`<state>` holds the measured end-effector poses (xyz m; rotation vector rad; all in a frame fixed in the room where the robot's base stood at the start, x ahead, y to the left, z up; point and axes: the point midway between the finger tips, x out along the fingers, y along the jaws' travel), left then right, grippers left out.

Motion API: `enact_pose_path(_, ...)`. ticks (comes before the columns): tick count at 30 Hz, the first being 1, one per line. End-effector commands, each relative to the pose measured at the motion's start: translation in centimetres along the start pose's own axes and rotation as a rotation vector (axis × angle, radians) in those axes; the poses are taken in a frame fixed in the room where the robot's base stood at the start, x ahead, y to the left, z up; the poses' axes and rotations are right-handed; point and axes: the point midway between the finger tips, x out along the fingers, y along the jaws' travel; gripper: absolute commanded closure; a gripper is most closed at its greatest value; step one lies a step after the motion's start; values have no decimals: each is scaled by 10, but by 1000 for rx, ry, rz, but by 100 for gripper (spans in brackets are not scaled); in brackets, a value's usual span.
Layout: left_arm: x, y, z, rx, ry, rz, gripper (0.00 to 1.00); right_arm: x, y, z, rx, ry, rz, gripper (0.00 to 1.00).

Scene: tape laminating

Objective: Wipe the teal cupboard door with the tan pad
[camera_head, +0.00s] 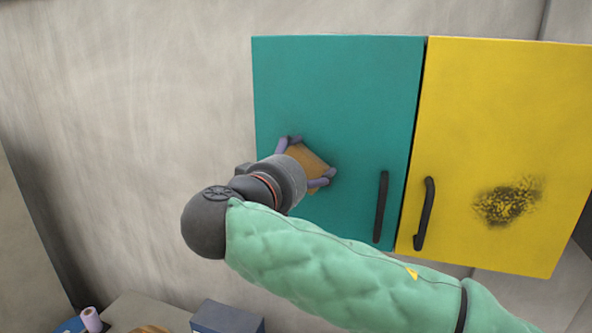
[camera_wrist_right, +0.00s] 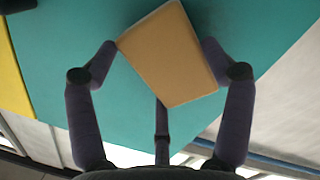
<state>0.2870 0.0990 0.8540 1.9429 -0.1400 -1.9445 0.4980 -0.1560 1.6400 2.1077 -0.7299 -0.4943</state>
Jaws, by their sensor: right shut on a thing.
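The teal cupboard door (camera_head: 345,85) hangs on the wall, closed, with a dark vertical handle (camera_head: 380,207) near its lower right. It also fills much of the right wrist view (camera_wrist_right: 75,40). My right gripper (camera_head: 307,163) is in front of the door's lower left part. It is shut on the tan pad (camera_head: 309,158), which shows between the purple fingers in the right wrist view (camera_wrist_right: 168,55). The pad is at or very near the door's face; I cannot tell whether it touches. No stain shows on the visible part of the teal door. My left gripper is not in view.
A yellow cupboard door (camera_head: 500,110) with a dark smudge (camera_head: 508,202) and a dark handle (camera_head: 424,214) adjoins on the right. Below stand a dark blue box (camera_head: 228,318) and a pale purple roll (camera_head: 91,319). The wall left of the cupboard is bare.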

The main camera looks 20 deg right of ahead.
Motion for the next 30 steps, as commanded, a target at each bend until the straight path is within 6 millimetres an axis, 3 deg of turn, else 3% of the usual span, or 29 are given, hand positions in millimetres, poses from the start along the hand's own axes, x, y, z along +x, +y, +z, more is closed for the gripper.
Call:
enact_pose_path(9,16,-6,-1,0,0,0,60,2,14,22,3,-2,1,47)
enact_pose_path(17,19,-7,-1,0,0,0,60,3,19,27,2,-1,1,47)
enact_pose_path(30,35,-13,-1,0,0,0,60,8,37,53,2,-2,1,47)
